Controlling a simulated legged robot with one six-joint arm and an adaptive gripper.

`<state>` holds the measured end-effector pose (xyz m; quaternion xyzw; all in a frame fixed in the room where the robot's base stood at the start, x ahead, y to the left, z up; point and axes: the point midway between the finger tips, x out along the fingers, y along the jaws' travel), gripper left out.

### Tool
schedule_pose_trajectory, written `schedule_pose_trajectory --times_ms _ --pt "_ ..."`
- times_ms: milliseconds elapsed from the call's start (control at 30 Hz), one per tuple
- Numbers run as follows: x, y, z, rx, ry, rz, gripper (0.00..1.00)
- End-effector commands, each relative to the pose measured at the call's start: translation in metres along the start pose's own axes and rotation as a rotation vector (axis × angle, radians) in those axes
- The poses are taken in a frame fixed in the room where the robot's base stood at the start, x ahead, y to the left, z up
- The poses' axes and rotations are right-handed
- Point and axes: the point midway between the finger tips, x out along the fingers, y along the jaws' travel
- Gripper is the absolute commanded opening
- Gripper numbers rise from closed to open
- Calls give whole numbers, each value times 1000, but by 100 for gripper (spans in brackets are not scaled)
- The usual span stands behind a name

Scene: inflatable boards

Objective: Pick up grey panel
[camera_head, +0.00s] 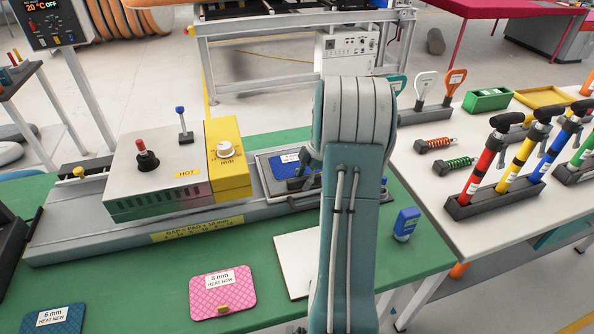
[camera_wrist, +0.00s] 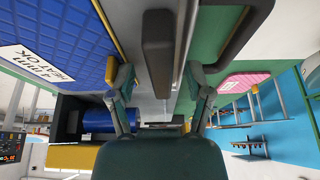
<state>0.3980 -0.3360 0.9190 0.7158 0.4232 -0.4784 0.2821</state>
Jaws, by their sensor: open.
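A pale grey-white flat panel (camera_head: 294,262) lies on the green table in the head view, its right part hidden behind my arm. A grey tray-like plate (camera_head: 262,172) holds a blue pad (camera_head: 285,164) on the long grey bench rig; my arm covers its right side. I cannot tell which of the two is the grey panel. In the wrist view my gripper (camera_wrist: 158,76) is open, with a dark grey bar (camera_wrist: 158,45) showing between its fingers. The left finger is close to the edge of the blue pad (camera_wrist: 58,40); contact is unclear. In the head view my arm mostly hides the gripper.
A heater box (camera_head: 155,172) with a red-topped lever and a yellow dial block (camera_head: 228,160) stand left on the rig. A pink pad (camera_head: 222,293), a dark blue pad (camera_head: 54,318) and a blue bottle (camera_head: 406,224) are on the green table. Colored tools (camera_head: 490,165) stand right.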

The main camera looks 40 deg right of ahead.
Motion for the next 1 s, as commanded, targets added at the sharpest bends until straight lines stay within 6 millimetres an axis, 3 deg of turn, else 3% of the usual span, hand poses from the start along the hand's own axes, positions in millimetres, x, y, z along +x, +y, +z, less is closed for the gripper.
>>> schedule_pose_trajectory --times_ms 667,700,833,1000 --pt "4 0 2 0 0 0 66" --pt "4 0 2 0 0 0 56" --pt "4 0 2 0 0 0 0" --pt "5 0 2 1 0 -2 0"
